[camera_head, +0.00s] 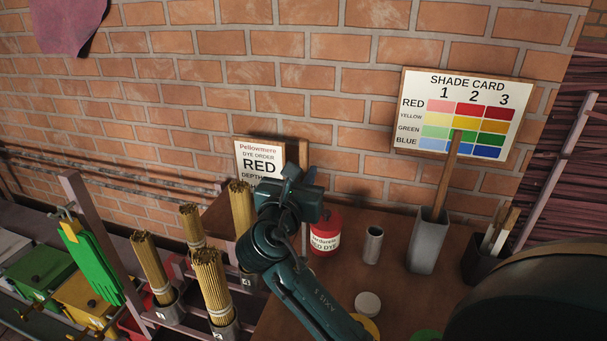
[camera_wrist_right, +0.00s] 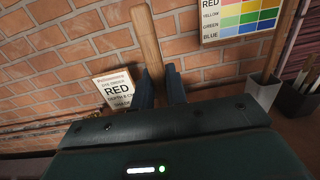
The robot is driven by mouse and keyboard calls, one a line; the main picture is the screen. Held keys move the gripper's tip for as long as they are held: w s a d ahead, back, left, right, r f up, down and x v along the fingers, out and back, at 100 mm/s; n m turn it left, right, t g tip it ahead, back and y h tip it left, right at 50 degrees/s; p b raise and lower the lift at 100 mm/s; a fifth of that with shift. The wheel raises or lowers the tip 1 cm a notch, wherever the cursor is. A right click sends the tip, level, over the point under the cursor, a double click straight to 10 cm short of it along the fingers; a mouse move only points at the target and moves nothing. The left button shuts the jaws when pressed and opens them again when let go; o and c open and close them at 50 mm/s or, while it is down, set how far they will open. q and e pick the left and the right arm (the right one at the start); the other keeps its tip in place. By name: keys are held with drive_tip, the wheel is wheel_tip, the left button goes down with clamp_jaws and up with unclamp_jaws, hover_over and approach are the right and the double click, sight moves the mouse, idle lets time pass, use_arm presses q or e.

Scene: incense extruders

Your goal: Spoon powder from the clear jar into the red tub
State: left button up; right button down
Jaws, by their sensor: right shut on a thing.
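My right gripper (camera_head: 300,182) is in the middle of the head view, raised over the bench near the wall. In the right wrist view its fingers (camera_wrist_right: 161,92) are shut on a flat wooden handle (camera_wrist_right: 147,40) that stands up between them. The handle's other end is hidden. A jar with red contents and a label reading RED DYE (camera_head: 326,232) stands on the bench just right of the gripper. A red tub (camera_head: 128,323) shows in part at the lower left, behind bundles and rails. My left gripper is not in view.
Bundles of tan sticks (camera_head: 211,285) stand in numbered holders left of my arm. A grey metal cup (camera_head: 373,245) and a tall grey container (camera_head: 428,245) stand to the right. Green (camera_head: 38,272) and yellow (camera_head: 82,300) tubs are at far left. An order sign (camera_head: 259,160) leans at the wall.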

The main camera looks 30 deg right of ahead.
drive_tip(key=shift+f+b, duration=0.4)
drive_tip(key=shift+f, duration=0.85)
use_arm(q)
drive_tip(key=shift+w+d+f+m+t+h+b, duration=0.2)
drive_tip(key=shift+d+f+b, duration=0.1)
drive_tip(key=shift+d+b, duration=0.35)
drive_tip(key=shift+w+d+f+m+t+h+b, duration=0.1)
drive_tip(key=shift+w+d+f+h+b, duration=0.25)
drive_tip(key=shift+b, duration=0.45)
use_arm(e)
wheel_tip(320, 180, down, 9)
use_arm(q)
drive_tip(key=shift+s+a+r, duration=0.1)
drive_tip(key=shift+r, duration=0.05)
use_arm(e)
drive_tip(key=shift+r, duration=0.15)
